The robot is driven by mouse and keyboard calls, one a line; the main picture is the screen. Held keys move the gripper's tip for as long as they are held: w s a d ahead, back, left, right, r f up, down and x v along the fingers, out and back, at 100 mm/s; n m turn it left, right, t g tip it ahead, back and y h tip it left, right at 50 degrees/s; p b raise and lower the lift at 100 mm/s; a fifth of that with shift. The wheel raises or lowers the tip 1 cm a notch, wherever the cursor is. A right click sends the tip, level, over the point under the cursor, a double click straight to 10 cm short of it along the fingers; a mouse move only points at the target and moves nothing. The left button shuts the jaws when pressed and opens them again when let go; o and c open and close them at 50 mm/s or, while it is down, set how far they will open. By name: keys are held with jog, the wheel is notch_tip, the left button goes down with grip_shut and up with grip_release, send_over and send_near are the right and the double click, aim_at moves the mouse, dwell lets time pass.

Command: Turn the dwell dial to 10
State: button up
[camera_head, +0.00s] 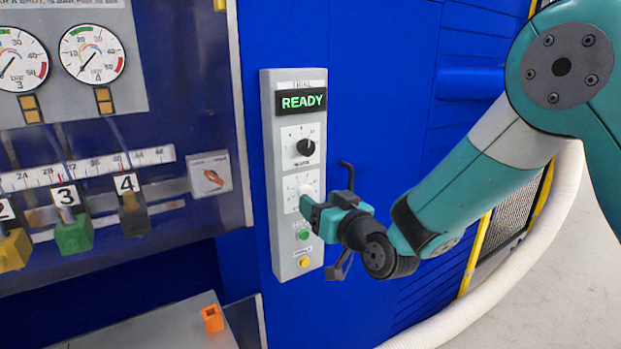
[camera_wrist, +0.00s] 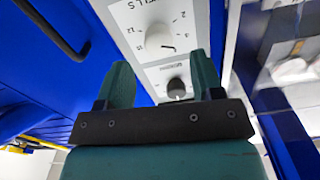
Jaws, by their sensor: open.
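The control panel (camera_head: 292,255) is a tall grey box on the blue wall. Its lower dial has a pale round knob (camera_wrist: 158,41) on a white numbered plate, seen close in the wrist view. The lettering above it is cut off but looks like the dwell label. A dark pointer line on the knob points to the right and slightly down in that view. My gripper (camera_head: 307,206) is open in front of the lower dial and partly hides it in the head view. In the wrist view its fingers (camera_wrist: 161,58) stand apart on either side of the knob; contact cannot be told.
A black knob (camera_head: 306,147) sits on the upper dial, below a screen (camera_head: 301,101) reading READY. A green button (camera_head: 304,234) and a yellow button (camera_head: 304,262) are below. A gauge cabinet (camera_head: 215,120) stands left. An orange block (camera_head: 212,318) lies on a grey surface.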

aim_at(309, 195)
jog(key=shift+p+x, duration=0.55)
jog(key=shift+x, duration=1.6)
jog(key=c, duration=0.9)
jog(key=shift+c, duration=0.2)
